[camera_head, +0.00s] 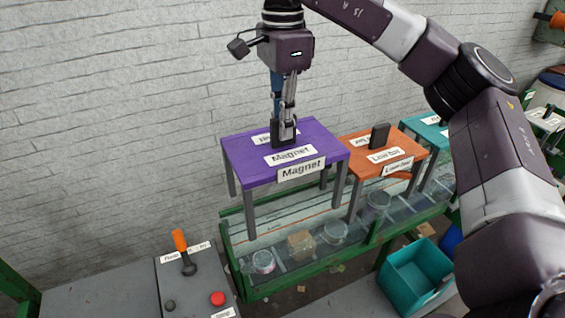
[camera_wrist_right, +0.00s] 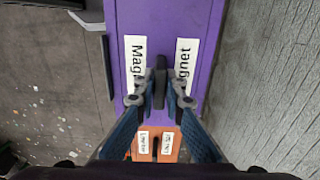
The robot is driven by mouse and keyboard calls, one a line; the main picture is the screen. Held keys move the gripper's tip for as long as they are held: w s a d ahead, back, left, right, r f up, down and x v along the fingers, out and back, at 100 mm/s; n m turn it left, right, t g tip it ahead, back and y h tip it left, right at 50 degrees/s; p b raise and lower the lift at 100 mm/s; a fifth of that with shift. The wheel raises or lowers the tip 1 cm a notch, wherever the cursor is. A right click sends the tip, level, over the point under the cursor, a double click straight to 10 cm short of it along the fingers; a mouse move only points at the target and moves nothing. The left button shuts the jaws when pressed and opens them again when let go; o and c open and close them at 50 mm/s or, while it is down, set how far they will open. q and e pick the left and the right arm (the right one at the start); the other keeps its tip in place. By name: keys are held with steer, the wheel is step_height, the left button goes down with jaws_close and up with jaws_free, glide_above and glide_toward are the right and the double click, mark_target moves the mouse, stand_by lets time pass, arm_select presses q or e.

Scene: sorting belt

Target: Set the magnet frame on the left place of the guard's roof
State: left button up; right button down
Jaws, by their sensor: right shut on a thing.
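The magnet frame (camera_head: 240,152) is a purple table-like frame with grey legs and white "Magnet" labels. My right gripper (camera_head: 284,130) is shut on the dark upright handle on its top. In the right wrist view the fingers (camera_wrist_right: 160,92) close on that handle from both sides, between two labels on the purple top (camera_wrist_right: 205,15). The frame is level over the left part of the guard (camera_head: 288,221), a clear cover over the belt. I cannot tell whether its legs touch the roof; the far legs are partly hidden. My left gripper is not in view.
An orange frame (camera_head: 413,151) with a dark handle stands close to the right of the purple one, and a teal frame (camera_head: 418,124) beyond it. A control box (camera_head: 200,285) with an orange lever is at front left. A teal crate (camera_head: 412,275) is at lower right.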

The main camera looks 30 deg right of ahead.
mark_target(283, 145)
step_height(283, 145, down, 3)
steer(key=shift+f, duration=0.45)
step_height(283, 145, down, 3)
steer(key=shift+f+p, duration=0.2)
steer(key=shift+p, duration=0.5)
steer(key=shift+f, duration=0.4)
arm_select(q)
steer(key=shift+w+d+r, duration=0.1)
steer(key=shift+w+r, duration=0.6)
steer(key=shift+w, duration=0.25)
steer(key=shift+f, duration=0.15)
arm_select(e)
steer(key=c, duration=2)
jaws_free()
steer(key=shift+f, duration=0.1)
